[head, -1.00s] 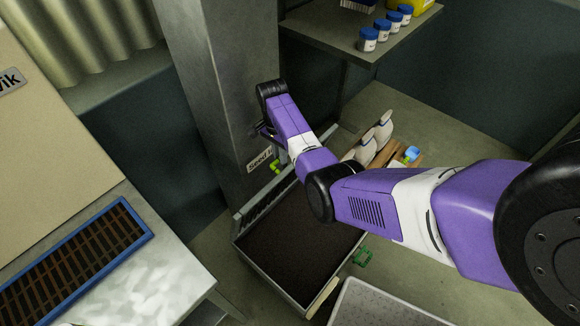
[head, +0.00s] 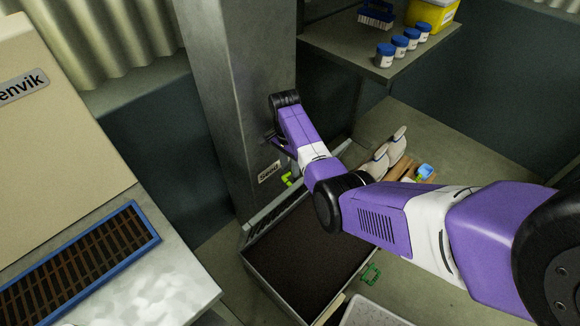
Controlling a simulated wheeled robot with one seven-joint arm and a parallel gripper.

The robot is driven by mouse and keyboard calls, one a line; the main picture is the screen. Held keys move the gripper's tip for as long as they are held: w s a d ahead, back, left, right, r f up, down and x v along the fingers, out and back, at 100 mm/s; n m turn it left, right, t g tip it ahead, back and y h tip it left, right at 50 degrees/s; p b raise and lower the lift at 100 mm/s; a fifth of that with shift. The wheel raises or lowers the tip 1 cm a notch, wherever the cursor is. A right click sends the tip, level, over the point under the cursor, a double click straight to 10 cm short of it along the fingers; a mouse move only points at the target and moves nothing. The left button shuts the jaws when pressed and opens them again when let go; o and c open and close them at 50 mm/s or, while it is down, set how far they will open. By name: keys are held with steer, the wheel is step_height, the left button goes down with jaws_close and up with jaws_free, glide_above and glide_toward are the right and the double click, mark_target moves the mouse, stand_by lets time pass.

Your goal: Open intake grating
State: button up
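A pale grey slatted grating (head: 262,222) stands along the back edge of an open bin of dark material (head: 305,255), below a small label beginning "Seed" on the grey column. It is seen nearly edge-on, raised from the bin opening, with its right part behind my arm. A bright green piece (head: 288,179) shows beside it. My gripper (head: 277,143) is close to the column, above the green piece and apart from it in the picture. My wrist and forearm mostly hide it, so its fingers and anything between them cannot be made out.
A blue-framed brown grid (head: 75,265) lies on the worktop at left. A shelf (head: 345,42) with several blue-lidded jars juts out at upper right.

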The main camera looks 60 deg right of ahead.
step_height(320, 180, up, 8)
steer(key=shift+w, duration=0.3)
steer(key=shift+d+f, duration=0.1)
stand_by(0.6)
